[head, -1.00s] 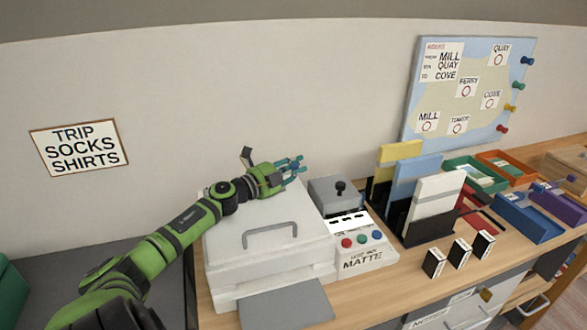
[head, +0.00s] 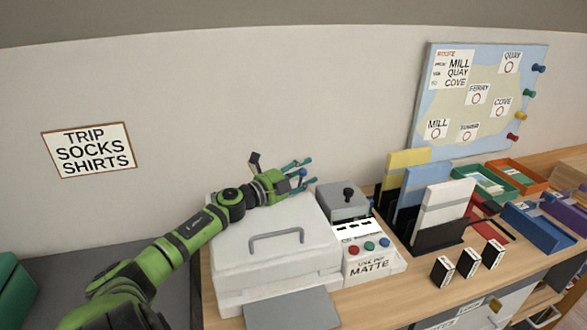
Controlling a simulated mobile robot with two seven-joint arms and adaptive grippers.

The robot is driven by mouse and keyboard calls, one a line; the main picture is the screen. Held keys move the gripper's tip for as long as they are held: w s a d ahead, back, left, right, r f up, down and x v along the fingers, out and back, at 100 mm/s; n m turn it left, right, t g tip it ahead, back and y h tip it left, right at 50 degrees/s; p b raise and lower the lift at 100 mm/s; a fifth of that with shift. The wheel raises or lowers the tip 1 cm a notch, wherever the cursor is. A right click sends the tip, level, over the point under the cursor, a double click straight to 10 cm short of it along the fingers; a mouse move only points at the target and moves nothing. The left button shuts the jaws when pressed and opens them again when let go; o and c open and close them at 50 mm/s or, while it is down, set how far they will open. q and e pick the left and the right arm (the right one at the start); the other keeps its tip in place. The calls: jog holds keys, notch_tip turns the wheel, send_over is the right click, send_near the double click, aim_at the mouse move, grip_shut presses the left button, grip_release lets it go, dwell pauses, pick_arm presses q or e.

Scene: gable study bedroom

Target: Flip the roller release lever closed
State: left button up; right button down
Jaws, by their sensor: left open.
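A white machine with a grey handle (head: 276,238) stands on the wooden desk. A dark, angled lever-like piece (head: 254,162) sticks up at its back, just behind my left wrist; its lower end is hidden by my arm. I cannot tell for sure that it is the roller release lever. My left gripper (head: 303,174) reaches over the back right of the machine, its teal fingers spread and empty, to the right of that piece. A grey box with a black knob (head: 348,192) stands just right of the gripper. My right gripper does not show.
A panel marked MATTE (head: 369,262) with coloured buttons adjoins the machine. To its right stand an upright file rack (head: 438,236), small black-and-white boxes (head: 468,263) and coloured trays (head: 537,226). The wall rises close behind. A grey flap (head: 290,309) lies in front.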

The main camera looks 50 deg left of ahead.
pick_arm(q)
jog(key=s, duration=0.8)
jog(key=s+a, duration=0.1)
jog(key=s, duration=0.3)
jog(key=shift+w, duration=0.1)
